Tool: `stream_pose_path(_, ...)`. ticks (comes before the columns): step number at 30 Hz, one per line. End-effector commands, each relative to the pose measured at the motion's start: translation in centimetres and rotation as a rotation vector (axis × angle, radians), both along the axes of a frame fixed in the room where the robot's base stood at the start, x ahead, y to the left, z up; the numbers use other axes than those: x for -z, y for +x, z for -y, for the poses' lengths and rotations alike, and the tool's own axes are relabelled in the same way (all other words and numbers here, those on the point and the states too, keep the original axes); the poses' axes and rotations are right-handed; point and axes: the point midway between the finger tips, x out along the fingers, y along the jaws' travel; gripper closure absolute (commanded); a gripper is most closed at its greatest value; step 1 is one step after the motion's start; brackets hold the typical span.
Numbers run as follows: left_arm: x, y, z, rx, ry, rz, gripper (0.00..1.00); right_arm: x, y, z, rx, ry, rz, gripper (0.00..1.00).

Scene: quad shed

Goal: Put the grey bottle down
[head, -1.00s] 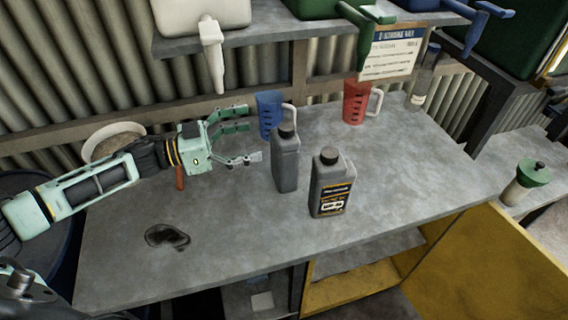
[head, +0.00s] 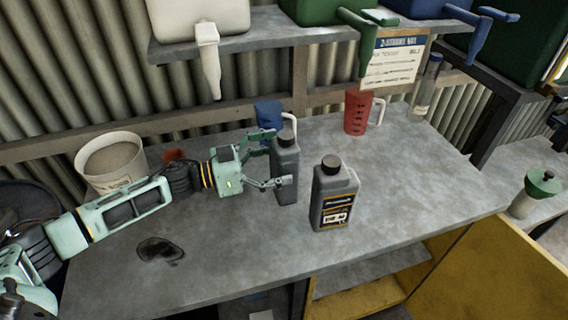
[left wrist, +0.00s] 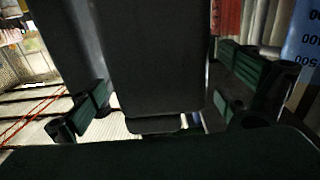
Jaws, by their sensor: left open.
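A plain grey bottle (head: 286,168) with a dark cap stands upright on the workbench (head: 400,185). A second grey bottle (head: 333,195), with a black and yellow label, stands just right of it. My left gripper (head: 279,160) is open, with its fingers reaching around the plain bottle from the left. In the left wrist view the bottle (left wrist: 163,55) fills the middle, with a finger on either side; I cannot tell whether they touch it. Part of the bottle's left side is hidden by the fingers in the head view. My right gripper is not in view.
A blue jug (head: 268,114) stands close behind the gripper, and a red jug (head: 357,112) farther right. A white bucket (head: 112,165) is behind my left arm. A dark stain (head: 160,250) marks the bench front. The bench right of the labelled bottle is clear.

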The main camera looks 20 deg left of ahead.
Motion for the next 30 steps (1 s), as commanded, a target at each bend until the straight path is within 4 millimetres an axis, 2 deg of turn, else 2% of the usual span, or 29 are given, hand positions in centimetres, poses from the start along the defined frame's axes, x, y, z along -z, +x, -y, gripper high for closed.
stream_pose_path(3, -0.04, 0.61, 0.89, 0.0, 0.0, 0.0, 0.04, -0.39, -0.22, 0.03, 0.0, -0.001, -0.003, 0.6)
stream_pose_path(11, 0.11, 0.7, 1.0, 0.0, 0.001, -0.001, 0.05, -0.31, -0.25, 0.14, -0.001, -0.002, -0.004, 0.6)
stream_pose_path(30, 0.1, 0.68, 0.98, 0.0, 0.001, -0.001, 0.61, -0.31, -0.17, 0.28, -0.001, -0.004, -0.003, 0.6)
